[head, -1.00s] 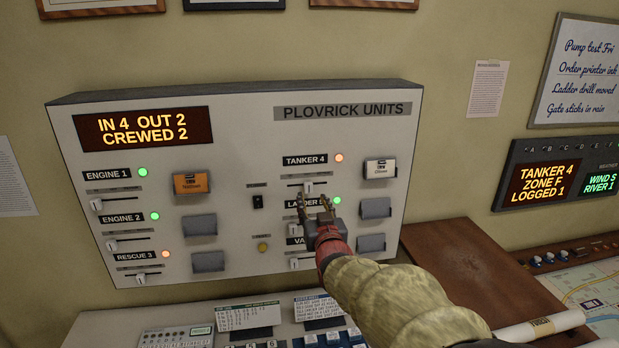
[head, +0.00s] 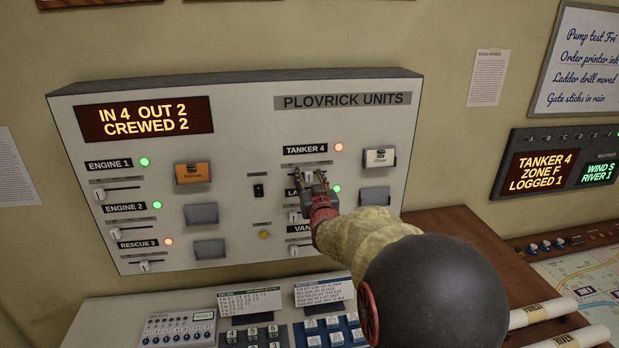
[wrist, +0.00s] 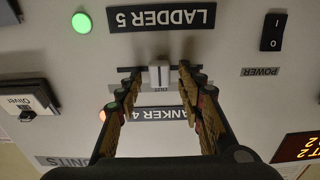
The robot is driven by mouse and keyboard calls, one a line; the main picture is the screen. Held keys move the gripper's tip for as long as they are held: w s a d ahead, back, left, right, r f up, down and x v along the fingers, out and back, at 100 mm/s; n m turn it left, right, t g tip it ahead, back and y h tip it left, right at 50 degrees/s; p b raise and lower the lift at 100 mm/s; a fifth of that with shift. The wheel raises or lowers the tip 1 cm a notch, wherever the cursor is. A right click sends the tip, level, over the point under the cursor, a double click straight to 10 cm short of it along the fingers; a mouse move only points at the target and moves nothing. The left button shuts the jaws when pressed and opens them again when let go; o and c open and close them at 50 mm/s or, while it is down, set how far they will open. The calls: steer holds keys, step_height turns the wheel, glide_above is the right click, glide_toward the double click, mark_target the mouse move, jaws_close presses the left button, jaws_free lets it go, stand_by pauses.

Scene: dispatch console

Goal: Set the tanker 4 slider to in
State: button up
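The tanker 4 slider is a short dark track with a white knob (head: 309,176), under the TANKER 4 label (head: 305,149) on the units panel. An orange lamp (head: 339,147) glows beside the label. My gripper (head: 314,180) is at this slider, its fingers partly covering it in the head view. In the wrist view, which is upside down, my gripper (wrist: 160,84) is open, with one finger on each side of the white knob (wrist: 160,75) and a gap on both sides. The knob stands near the middle of the track's visible part. Contact with the panel is unclear.
The LADDER 5 label (wrist: 161,17) with its green lamp (wrist: 82,23) is close to the gripper. The power switch (wrist: 272,32) is off to one side. A card holder (head: 380,160) sits right of the slider. The panel display (head: 144,120) reads IN 4 OUT 2 CREWED 2.

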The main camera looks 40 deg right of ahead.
steer(key=shift+c, duration=0.6)
steer(key=c, duration=0.8)
jaws_close()
